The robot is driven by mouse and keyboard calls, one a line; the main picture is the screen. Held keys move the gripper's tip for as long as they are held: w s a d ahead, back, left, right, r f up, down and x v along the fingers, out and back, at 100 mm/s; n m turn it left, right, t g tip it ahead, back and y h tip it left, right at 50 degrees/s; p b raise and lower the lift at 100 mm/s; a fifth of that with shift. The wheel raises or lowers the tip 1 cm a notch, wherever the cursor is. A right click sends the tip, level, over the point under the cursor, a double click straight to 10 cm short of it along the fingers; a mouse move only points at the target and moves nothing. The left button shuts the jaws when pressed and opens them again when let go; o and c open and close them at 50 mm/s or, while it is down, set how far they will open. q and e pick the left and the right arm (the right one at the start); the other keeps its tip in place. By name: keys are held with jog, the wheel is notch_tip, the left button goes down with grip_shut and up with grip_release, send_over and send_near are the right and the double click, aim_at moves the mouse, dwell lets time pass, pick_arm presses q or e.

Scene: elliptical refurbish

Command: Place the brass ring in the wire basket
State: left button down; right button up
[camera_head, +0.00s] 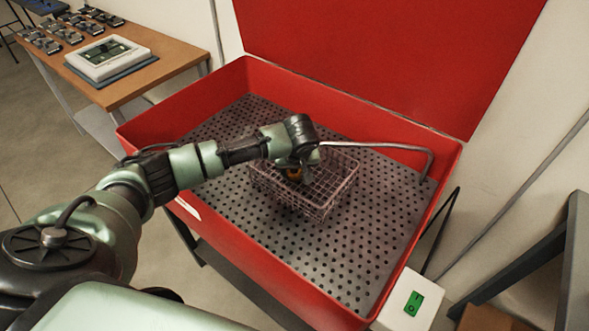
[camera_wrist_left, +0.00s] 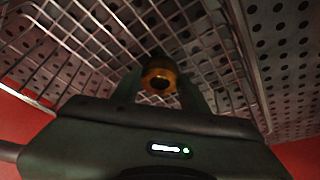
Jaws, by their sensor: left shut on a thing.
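The wire basket (camera_head: 335,195) stands on the perforated floor of the red basin. The ring and fingertips are over the basket's opening, within its rim as seen from the head. The basket's wires (camera_wrist_left: 100,40) fill much of the wrist view. The ring's exact height above the basket floor is hard to tell. My right gripper is not seen.
The red basin (camera_head: 240,262) has raised walls and an open red lid (camera_head: 390,60) behind. A bent metal pipe (camera_head: 400,147) reaches over the basket's back side. A wooden table (camera_head: 165,62) with a scale and small parts stands at left.

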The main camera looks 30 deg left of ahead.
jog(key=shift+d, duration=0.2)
pick_arm(q)
jog(key=c, duration=1.1)
grip_release()
jog(key=shift+f, duration=0.1)
jog(key=o, duration=0.4)
jog(key=shift+c, duration=0.2)
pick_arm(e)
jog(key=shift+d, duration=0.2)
pick_arm(q)
jog(key=v, duration=1.2)
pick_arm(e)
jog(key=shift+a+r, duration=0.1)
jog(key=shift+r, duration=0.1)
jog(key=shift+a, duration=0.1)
